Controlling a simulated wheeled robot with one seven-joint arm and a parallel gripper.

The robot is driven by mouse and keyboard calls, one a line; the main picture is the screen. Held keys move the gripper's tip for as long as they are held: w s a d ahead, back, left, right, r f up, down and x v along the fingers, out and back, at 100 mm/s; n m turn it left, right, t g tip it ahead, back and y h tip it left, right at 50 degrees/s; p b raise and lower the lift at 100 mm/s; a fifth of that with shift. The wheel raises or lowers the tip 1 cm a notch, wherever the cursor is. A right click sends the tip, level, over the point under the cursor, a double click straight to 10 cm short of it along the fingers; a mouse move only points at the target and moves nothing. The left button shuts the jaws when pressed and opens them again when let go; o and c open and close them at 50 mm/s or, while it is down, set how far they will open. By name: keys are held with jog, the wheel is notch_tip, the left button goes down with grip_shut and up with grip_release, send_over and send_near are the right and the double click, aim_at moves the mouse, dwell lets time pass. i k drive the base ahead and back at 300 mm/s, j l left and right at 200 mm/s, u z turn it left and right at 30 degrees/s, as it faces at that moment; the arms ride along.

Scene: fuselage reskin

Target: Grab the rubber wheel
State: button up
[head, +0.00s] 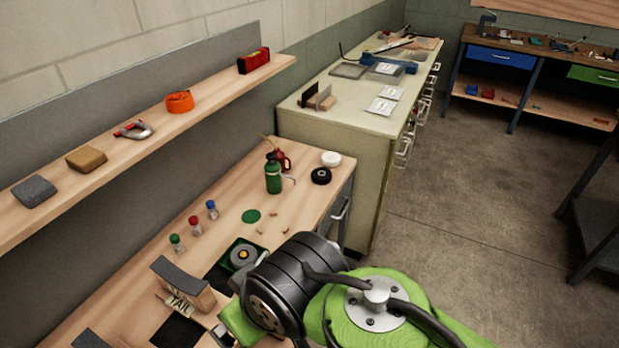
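A grey disc with a yellow hub (243,256) lies in a dark green tray (226,274) on the wooden bench; it looks like a wheel. A black round piece with a lighter centre (321,176) lies near the bench's far right corner. I cannot tell for sure which of the two is the rubber wheel. My green and black arm crosses the lower middle, close in front of the tray, and hides part of the bench. My gripper's fingers do not show.
A green bottle (273,177), a red oil can (282,159) and a white roll (331,158) stand on the bench's far part. Small capped bottles (195,226) line the wall side. A wooden shelf (120,155) overhangs on the left. Floor at right (480,220) is clear.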

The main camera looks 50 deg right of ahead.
aim_at(321, 176)
jog(key=l+z, duration=0.15)
jog(key=z, duration=1.35)
jog(key=i+l+u, duration=0.2)
jog(key=u, duration=0.2)
jog(key=i+l+u, duration=0.2)
jog(key=l+u, duration=0.15)
jog(key=i+l+u, duration=0.15)
jog(key=l+u, duration=0.65)
jog(key=i+l+u, duration=0.1)
jog(key=l+u, duration=0.3)
